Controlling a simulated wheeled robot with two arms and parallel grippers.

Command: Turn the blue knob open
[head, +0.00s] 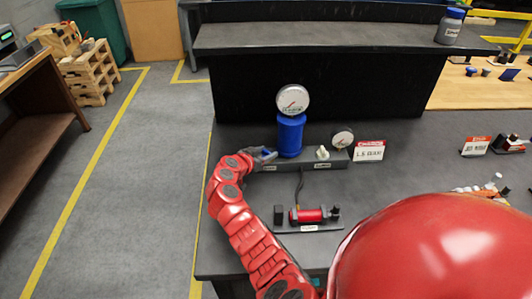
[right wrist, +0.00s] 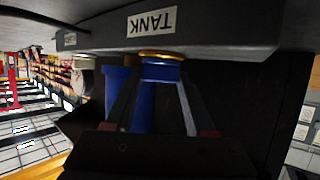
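The blue knob (head: 267,152) is at the left end of the grey base, beside the blue tank (head: 290,135). In the right wrist view the blue knob (right wrist: 160,70) has a gold ring and sits by the "TANK" label. My right gripper (head: 263,156) is at the knob. Its two fingers (right wrist: 158,88) stand apart in the right wrist view, with their tips at either side of the knob. I cannot tell whether they touch it. The round white gauge (head: 292,100) is above the tank. My left gripper is not in view.
The base also carries a white valve (head: 322,153) and a small gauge (head: 342,138). A red sign (head: 369,150) stands right of it. A red cylinder (head: 308,215) on a stand lies in front. A dark shelf (head: 330,38) rises behind.

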